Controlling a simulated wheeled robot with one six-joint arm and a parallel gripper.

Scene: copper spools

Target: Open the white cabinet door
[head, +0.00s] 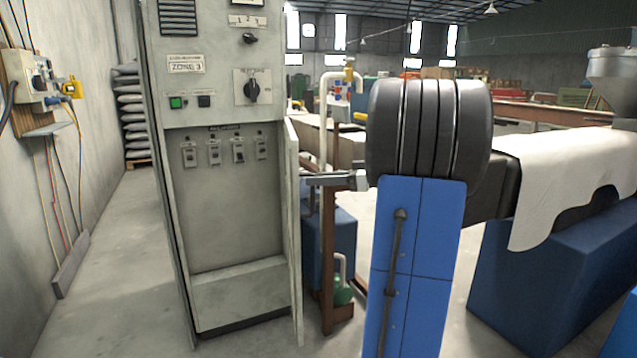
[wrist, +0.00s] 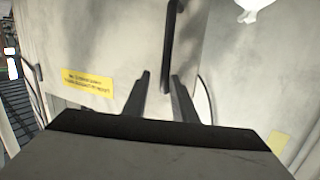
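The white cabinet (head: 235,215) stands left of centre in the head view. Its lower door (head: 294,240) is swung out at the right side and shows nearly edge-on, so the recess with several switches is exposed. My gripper (head: 308,175) is at the door's outer face, on its right. In the wrist view the door face (wrist: 110,45) carries a dark vertical handle (wrist: 170,50). My gripper (wrist: 161,75) has its two fingers apart, with the handle's lower end between them in the picture. I cannot tell whether they touch it.
A yellow label (wrist: 88,83) is on the door. Right of the cabinet are a brown metal frame (head: 328,260) and a blue machine base (head: 530,275) with a white sheet (head: 560,170). A wall box (head: 35,85) hangs at left. The floor (head: 110,270) left of the cabinet is clear.

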